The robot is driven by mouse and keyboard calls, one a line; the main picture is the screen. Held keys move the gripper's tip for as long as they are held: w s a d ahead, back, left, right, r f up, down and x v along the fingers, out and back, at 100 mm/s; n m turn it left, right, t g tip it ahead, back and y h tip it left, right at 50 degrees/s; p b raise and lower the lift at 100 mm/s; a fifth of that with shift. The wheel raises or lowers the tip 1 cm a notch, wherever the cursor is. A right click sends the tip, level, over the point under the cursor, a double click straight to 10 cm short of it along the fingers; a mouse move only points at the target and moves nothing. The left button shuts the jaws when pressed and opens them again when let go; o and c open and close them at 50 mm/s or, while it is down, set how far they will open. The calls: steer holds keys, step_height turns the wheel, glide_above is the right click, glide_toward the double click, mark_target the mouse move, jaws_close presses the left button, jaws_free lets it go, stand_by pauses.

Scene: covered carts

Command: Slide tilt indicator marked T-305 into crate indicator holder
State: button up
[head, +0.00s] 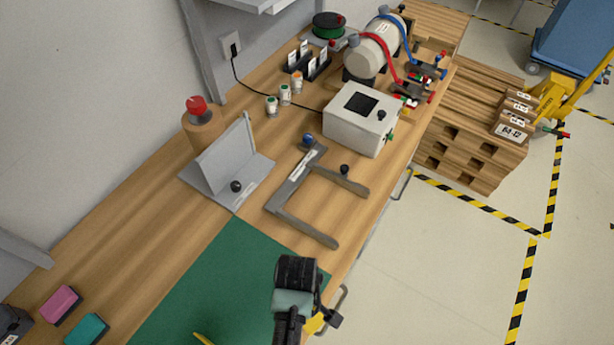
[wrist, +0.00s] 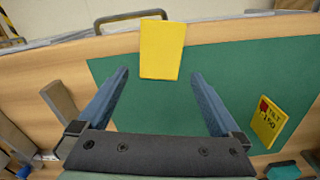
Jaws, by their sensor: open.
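My gripper (wrist: 160,74) is open, its two blue-grey fingers spread over the green mat. In the head view, my gripper (head: 297,300) is seen from behind and its fingertips are hidden. A plain yellow plate (wrist: 162,48) lies ahead, between the finger lines, at the mat's edge near the bench front; part of it shows in the head view (head: 316,323). A second yellow plate (wrist: 268,122) with a red mark and print like "TILT" and "150" lies right of the right finger. No T-305 marking is readable. I cannot identify the crate indicator holder with certainty.
The green mat (head: 225,285) is mostly clear. Pink (head: 60,305) and teal (head: 88,329) blocks are at left. Small labelled boxes (head: 513,130) sit on a pallet at right.

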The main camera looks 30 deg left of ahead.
steer(key=shift+f, duration=1.05)
steer(key=shift+c, duration=0.3)
steer(key=c, duration=1.4)
steer(key=shift+r, duration=0.1)
